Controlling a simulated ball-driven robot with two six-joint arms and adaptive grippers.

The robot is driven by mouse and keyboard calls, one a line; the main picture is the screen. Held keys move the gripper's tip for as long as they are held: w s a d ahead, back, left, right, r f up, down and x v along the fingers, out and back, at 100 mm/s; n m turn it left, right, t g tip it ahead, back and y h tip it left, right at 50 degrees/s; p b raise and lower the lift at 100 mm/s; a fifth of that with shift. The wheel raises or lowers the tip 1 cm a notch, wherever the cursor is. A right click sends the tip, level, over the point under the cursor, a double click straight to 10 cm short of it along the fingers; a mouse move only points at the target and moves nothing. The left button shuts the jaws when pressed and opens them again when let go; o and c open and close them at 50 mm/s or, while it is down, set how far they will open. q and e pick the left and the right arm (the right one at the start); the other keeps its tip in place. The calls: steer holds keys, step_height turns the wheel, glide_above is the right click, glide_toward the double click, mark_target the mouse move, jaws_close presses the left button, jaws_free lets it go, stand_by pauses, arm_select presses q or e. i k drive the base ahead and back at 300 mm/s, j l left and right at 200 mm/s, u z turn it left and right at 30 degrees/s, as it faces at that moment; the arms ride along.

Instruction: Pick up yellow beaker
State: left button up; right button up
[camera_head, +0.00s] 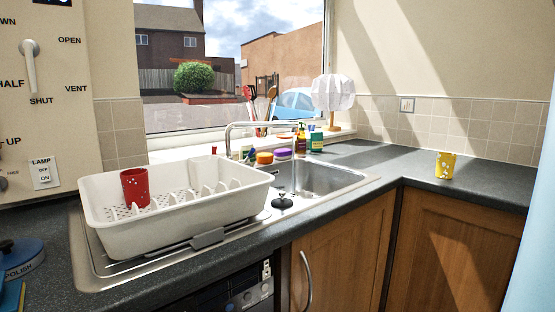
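The yellow beaker (445,165) has pale markings and stands upright on the dark grey counter at the right, near the counter's front edge. Nothing touches it and its whole near side shows. Neither of my grippers is in view, so I cannot see where they are relative to it.
A white dish rack (172,222) holding a red beaker (135,188) stands left of the sink (318,178). The counter around the yellow beaker is clear. A pale blue surface (537,235) borders the right edge.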

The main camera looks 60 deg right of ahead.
mark_target(446, 161)
steer(key=z, duration=2.85)
steer(key=i, duration=0.2)
